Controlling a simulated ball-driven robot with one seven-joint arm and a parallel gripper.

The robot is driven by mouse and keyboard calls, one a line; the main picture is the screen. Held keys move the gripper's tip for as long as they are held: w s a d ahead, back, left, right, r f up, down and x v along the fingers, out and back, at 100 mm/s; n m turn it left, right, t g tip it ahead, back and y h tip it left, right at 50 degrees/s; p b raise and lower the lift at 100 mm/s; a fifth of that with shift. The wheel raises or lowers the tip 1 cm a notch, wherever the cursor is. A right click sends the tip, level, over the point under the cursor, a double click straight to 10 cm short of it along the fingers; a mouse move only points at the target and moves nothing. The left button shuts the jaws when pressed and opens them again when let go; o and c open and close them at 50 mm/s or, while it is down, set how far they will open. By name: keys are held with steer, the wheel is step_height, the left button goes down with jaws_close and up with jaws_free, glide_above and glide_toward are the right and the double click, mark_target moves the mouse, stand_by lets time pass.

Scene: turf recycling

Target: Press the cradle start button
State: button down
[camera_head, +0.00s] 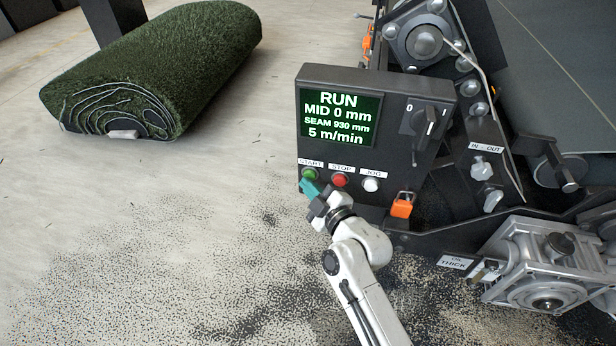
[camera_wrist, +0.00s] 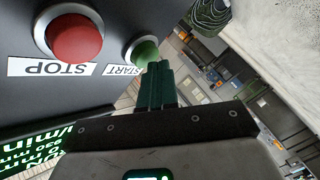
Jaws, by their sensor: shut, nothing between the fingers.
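The green START button (camera_head: 309,174) is at the lower left of the dark control panel (camera_head: 284,115), under its START label. It also shows in the wrist view (camera_wrist: 146,52), partly hidden behind my fingertips. My gripper (camera_head: 309,188) is shut and empty, its teal fingers right at the button's lower edge. In the wrist view the fingertips (camera_wrist: 158,68) overlap the green button; I cannot tell whether they touch it. The panel's screen (camera_head: 339,118) reads RUN, MID 0 mm, SEAM 930 mm, 5 m/min.
The red STOP button (camera_head: 340,180) and white JOG button (camera_head: 371,184) sit close to the right of START. A rotary switch (camera_head: 428,125) and an orange padlock (camera_head: 402,205) are farther right. A turf roll (camera_head: 165,65) lies behind left. The floor left of the panel is open.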

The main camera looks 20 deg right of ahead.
steer(key=shift+s+a, duration=0.3)
steer(key=shift+s, duration=0.15)
steer(key=s+a+p, duration=0.3)
steer(key=s+p, duration=0.2)
steer(key=p, duration=0.1)
steer(key=shift+a, duration=0.2)
stand_by(0.9)
